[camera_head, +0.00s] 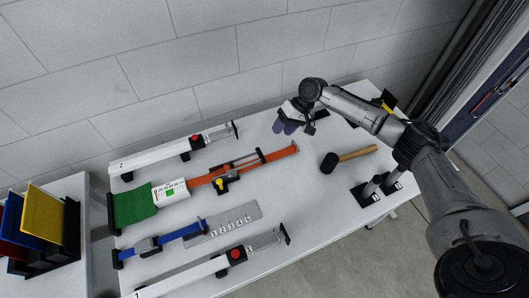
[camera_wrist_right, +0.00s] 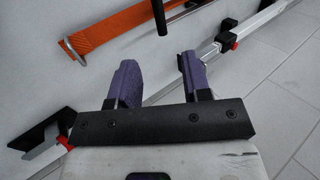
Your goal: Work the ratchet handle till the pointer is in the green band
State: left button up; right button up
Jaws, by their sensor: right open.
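The orange strap (camera_head: 278,154) runs across the white table to a ratchet (camera_head: 228,183) with a yellow knob (camera_head: 217,182). A white gauge box (camera_head: 171,194) with a small green patch stands at the strap's left end; its pointer is too small to read. My right gripper (camera_head: 288,127), with purple fingertips, is beyond the strap, apart from the ratchet. In the right wrist view its fingers (camera_wrist_right: 156,82) are spread with nothing between them. The orange strap (camera_wrist_right: 110,38) and a black bar (camera_wrist_right: 160,16) show ahead there. My left gripper is not in view.
A green pad (camera_head: 134,205) lies left of the gauge. A blue strap (camera_head: 182,233), a numbered grey plate (camera_head: 240,217) and two white bar clamps (camera_head: 170,155) (camera_head: 200,272) lie nearby. A mallet (camera_head: 345,158) lies right. Colored panels (camera_head: 43,215) stand at far left.

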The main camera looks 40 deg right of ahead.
jog(key=x, duration=1.2)
jog(key=shift+a+f+b, duration=0.2)
jog(key=shift+f+b, duration=0.1)
jog(key=shift+f, duration=0.05)
grip_shut()
jog(key=shift+s+d+f, duration=0.1)
